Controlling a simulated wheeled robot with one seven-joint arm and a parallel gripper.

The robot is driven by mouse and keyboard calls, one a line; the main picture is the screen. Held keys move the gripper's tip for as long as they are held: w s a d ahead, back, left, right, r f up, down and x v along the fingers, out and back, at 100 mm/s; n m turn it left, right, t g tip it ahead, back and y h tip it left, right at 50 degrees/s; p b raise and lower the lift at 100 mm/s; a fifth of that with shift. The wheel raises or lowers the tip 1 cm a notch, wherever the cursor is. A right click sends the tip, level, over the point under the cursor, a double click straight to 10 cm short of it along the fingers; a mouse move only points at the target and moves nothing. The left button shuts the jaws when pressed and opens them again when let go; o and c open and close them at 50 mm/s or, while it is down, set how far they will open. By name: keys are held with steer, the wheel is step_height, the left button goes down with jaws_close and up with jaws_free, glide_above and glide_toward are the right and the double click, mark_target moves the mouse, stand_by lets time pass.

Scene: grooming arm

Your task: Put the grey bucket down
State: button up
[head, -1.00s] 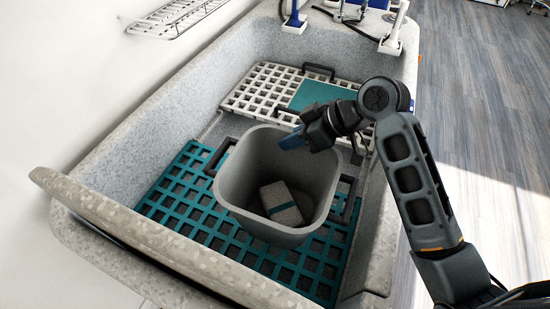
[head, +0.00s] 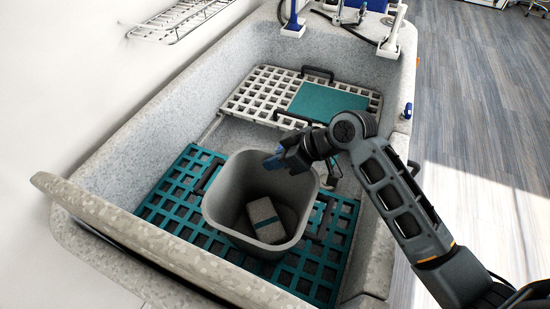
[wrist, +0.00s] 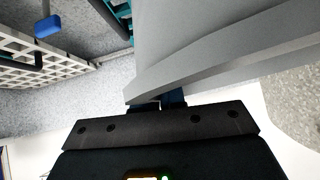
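The grey bucket (head: 225,195) is upright over the teal grate (head: 172,208) in the near part of the speckled tub. My gripper (head: 275,161) is at the bucket's far rim, with one blue fingertip showing inside the bucket. In the wrist view the bucket's rim (wrist: 220,65) runs into my gripper (wrist: 158,100), which is shut on it. The bucket's underside is hidden, so I cannot tell whether it touches the grate.
A white grate (head: 250,95) with a teal pad (head: 325,102) lies in the tub's far part. The tub's near wall (head: 150,250) is close to the bucket. A wire rack (head: 180,18) is on the left wall. Open floor (head: 480,130) lies to the right.

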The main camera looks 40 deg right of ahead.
steer(key=o, duration=0.4)
steer(key=shift+f, duration=0.1)
